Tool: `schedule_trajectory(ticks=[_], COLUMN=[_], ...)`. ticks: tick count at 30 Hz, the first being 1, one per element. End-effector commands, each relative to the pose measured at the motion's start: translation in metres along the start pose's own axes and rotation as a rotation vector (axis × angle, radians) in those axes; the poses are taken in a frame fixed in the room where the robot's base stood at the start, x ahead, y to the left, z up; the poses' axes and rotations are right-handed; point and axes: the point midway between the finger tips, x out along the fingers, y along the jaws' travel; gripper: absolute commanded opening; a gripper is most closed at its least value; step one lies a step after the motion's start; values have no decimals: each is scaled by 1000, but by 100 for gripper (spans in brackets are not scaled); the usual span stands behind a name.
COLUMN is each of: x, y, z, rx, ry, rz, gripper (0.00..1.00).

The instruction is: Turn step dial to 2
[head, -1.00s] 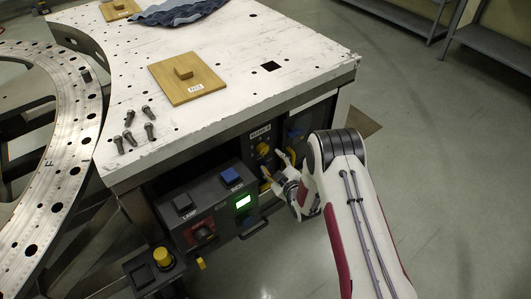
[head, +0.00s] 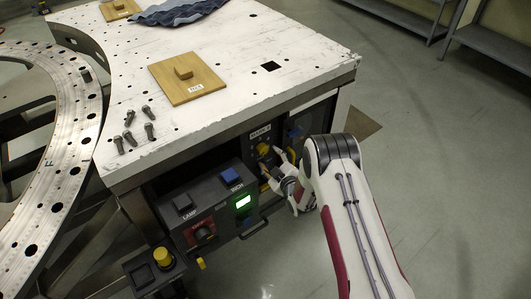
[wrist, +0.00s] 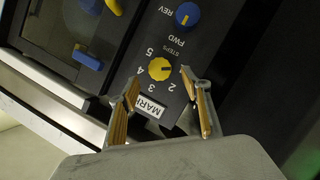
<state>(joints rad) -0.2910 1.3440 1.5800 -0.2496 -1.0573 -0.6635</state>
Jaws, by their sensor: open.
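The yellow step dial (wrist: 160,69) sits on a dark panel in the wrist view, with the digits 2, 3, 4 and 5 and the word STEPS around it. I cannot clearly tell which digit its mark faces. It also shows in the head view (head: 263,149) on the table's front side. My gripper (wrist: 160,80) is open, with one finger on each side of the dial's lower area in the wrist view. Nothing is between the fingers that I can see held, and contact with the dial cannot be told. In the head view my gripper (head: 275,169) is just below the dial.
A blue FWD/REV knob (wrist: 187,15) is beside the dial. The white table (head: 230,90) overhangs the panel. Open floor lies to the right.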

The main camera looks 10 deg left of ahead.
Motion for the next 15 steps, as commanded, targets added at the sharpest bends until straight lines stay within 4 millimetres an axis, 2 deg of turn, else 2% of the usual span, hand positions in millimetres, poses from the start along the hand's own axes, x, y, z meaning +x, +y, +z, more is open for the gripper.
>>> schedule_trajectory(ticks=[15], x=[39], y=[0], z=[0], rx=[0], ry=[1], rz=[0], gripper=[48])
